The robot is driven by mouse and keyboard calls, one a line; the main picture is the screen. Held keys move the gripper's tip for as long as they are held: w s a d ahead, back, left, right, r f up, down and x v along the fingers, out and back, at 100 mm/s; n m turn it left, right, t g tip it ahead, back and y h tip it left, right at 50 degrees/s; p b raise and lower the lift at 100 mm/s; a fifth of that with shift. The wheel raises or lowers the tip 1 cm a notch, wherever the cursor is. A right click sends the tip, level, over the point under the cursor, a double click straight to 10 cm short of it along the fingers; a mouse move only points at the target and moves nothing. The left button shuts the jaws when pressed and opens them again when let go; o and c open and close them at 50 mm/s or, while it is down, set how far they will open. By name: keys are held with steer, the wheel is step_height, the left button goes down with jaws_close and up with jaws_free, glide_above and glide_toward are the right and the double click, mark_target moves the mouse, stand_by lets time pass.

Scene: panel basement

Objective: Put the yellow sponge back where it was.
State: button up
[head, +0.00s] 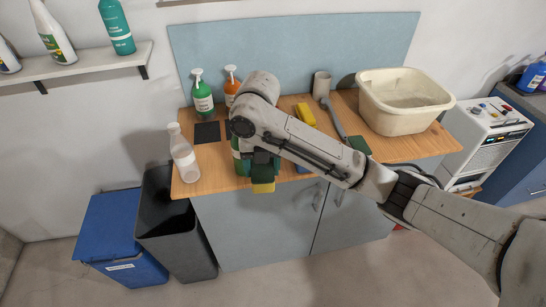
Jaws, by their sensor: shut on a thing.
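My gripper (263,174) points down near the front edge of the wooden counter (217,168). It is shut on a yellow sponge (263,188), whose yellow lower part shows below the dark fingers. I cannot tell whether the sponge touches the counter or hangs in front of its edge. A second yellow block (305,114), like a sponge, lies further back on the counter, right of my arm's wrist. A dark square pad (207,132) lies bare on the counter at the left.
A clear bottle (183,157), a green pump bottle (202,95) and an orange one (231,86) stand left. A grey cup (321,84), a long-handled brush (334,117) and a cream basin (402,105) are right. Bins (172,220) stand below. My arm hides the counter's middle.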

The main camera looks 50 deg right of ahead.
steer(key=shift+d+r+n, duration=0.4)
steer(key=shift+r+n, duration=0.2)
steer(key=shift+r, duration=0.1)
steer(key=w+d+f+b, duration=0.1)
steer(key=w+d+f, duration=0.1)
steer(key=d+f, duration=0.1)
steer(key=w+d+f+b, duration=0.2)
steer(key=w+d, duration=0.1)
steer(key=w+d+f+b, duration=0.2)
steer(key=d+f, duration=0.1)
steer(key=d, duration=0.1)
steer(key=shift+w+f, duration=0.15)
steer(key=shift+f, duration=0.2)
steer(key=shift+w+d+f, duration=0.1)
steer(key=shift+w+d, duration=0.1)
steer(key=shift+w+d+f+p, duration=0.2)
steer(key=shift+d+f+p, duration=0.15)
steer(key=shift+f, duration=0.3)
steer(key=shift+f+p, duration=0.35)
steer(key=shift+f, duration=1.05)
steer(key=shift+f, duration=0.15)
